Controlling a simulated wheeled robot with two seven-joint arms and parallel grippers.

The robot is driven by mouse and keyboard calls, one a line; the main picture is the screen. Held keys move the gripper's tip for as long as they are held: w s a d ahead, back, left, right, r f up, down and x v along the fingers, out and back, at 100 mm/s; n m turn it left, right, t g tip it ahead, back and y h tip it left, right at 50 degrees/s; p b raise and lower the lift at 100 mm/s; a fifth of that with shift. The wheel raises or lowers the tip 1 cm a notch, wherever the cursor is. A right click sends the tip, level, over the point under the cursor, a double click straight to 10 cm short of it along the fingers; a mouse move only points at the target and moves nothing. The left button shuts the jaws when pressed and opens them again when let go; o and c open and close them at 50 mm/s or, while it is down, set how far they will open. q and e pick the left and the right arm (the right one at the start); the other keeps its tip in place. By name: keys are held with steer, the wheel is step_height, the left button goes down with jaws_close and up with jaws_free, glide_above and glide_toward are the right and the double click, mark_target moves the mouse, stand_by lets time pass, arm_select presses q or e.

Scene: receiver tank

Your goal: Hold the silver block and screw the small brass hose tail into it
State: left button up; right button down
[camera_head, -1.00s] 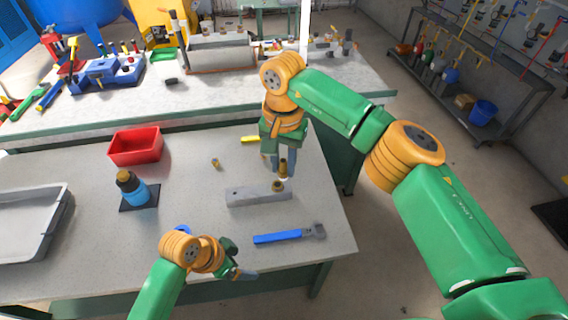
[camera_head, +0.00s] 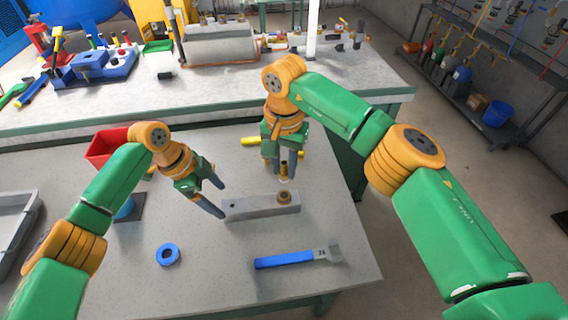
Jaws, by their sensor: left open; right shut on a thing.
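The silver block (camera_head: 250,208) lies on the near table, with a short brass fitting (camera_head: 284,198) standing on its right part. My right gripper (camera_head: 279,170) points down above that end, shut on a small brass hose tail (camera_head: 284,171). The hose tail is close above the fitting; I cannot tell whether they touch. My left gripper (camera_head: 216,198) is open and empty, its fingers slanting down beside the block's left end. I cannot tell whether they touch it.
A blue-handled wrench (camera_head: 285,260) and a blue ring (camera_head: 168,254) lie in front. A red bin (camera_head: 100,150) is partly hidden behind my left arm. A grey tray (camera_head: 14,225) is at the left edge. A yellow object (camera_head: 250,140) lies behind my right gripper.

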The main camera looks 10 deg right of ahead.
arm_select(q)
steer(key=b+x, duration=0.1)
steer(key=x, duration=0.2)
steer(key=b+x, duration=0.2)
steer(key=x, duration=0.1)
steer(key=shift+w+f, duration=0.2)
steer(key=shift+w, duration=0.05)
arm_select(e)
glide_above(284, 195)
steer(key=f, duration=0.4)
steer(key=shift+w+f, duration=0.2)
steer(key=shift+f, duration=0.15)
arm_select(q)
steer(key=shift+s+r, duration=0.1)
arm_select(e)
steer(key=shift+s+r, duration=0.15)
arm_select(q)
steer(key=shift+c, duration=0.2)
jaws_close()
